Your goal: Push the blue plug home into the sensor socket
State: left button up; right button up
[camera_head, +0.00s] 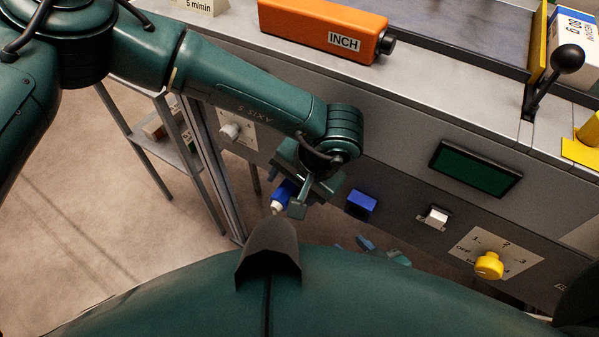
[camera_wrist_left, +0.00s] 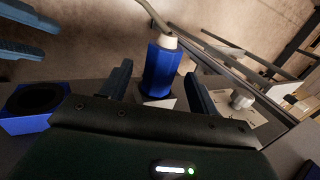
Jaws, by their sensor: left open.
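The blue plug (camera_head: 282,195) has a white collar and a grey cable. In the left wrist view the blue plug (camera_wrist_left: 160,72) lies between the two fingers of my left gripper (camera_wrist_left: 158,88). My left gripper (camera_head: 288,193) is open around it, with gaps beside the plug. A pale patch shows at the plug's far end; whether the plug rests in something there is hidden. A blue socket box (camera_head: 361,205) is on the grey panel, right of my left gripper; its round black opening shows in the left wrist view (camera_wrist_left: 35,101). My right gripper (camera_wrist_left: 32,34) shows partly, its fingers apart.
The grey panel carries a white block (camera_head: 435,217), a yellow rotary knob (camera_head: 488,265), a dark green screen (camera_head: 475,168) and a white knob (camera_head: 229,131). An orange INCH box (camera_head: 322,28) and a black lever (camera_head: 553,75) stand on top. The floor at left is open.

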aim_at(280, 202)
pick_arm(q)
jog(key=shift+w+a+f, duration=0.1)
jog(key=shift+a+f, duration=0.05)
jog(key=shift+f, duration=0.2)
jog(key=shift+c, duration=0.2)
grip_shut()
dwell(0.6)
jog(key=shift+s+a, duration=0.5)
jog(key=shift+s, duration=0.2)
jog(key=shift+s+a, duration=0.45)
jog(key=shift+s, duration=0.2)
jog(key=shift+s, duration=0.1)
jog(key=shift+s+a+b, duration=0.2)
jog(key=shift+s+a, duration=0.4)
jog(key=shift+s, duration=0.2)
jog(key=shift+s+a+b, duration=0.15)
jog(key=shift+s+a, duration=0.45)
jog(key=shift+s, duration=0.15)
